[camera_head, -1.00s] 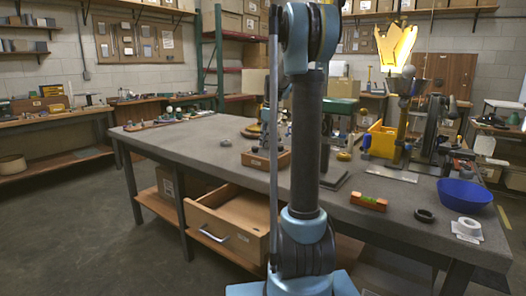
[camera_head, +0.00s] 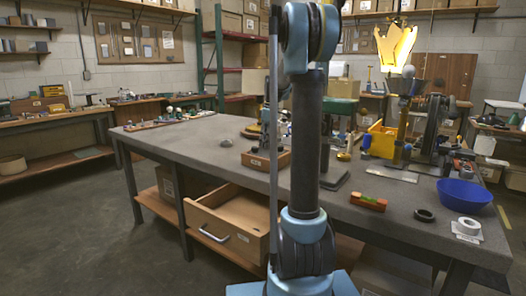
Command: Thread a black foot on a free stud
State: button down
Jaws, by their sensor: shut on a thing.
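I cannot make out a black foot or a free stud in this view. A yellow crown-shaped lamp shade (camera_head: 395,46) shows bright on a stand at the back right of the workbench. A flat metal plate (camera_head: 392,174) lies in front of that stand. My own arm rises through the middle of the view and hides part of the bench behind it. My gripper and whatever it holds do not show clearly anywhere in the picture.
The grey workbench (camera_head: 205,137) has bare room at its left.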

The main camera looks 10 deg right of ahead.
jog(key=shift+s+f, duration=0.15)
jog(key=shift+f, duration=0.05)
dwell(0.6)
jog(key=m, duration=0.6)
jog(key=shift+a+m+h, duration=0.1)
jog(key=shift+m+h, duration=0.3)
jog(key=shift+s, duration=0.1)
jog(key=shift+f+m+t, duration=0.1)
jog(key=shift+m+t, duration=0.2)
jog(key=shift+m, duration=0.8)
jog(key=m+h, duration=0.1)
jog(key=m, duration=0.3)
jog(key=shift+m, duration=0.4)
jog(key=m, duration=0.4)
jog(key=shift+a+m+h, duration=0.15)
jog(key=shift+m+h, duration=0.15)
jog(key=shift+m, duration=1.1)
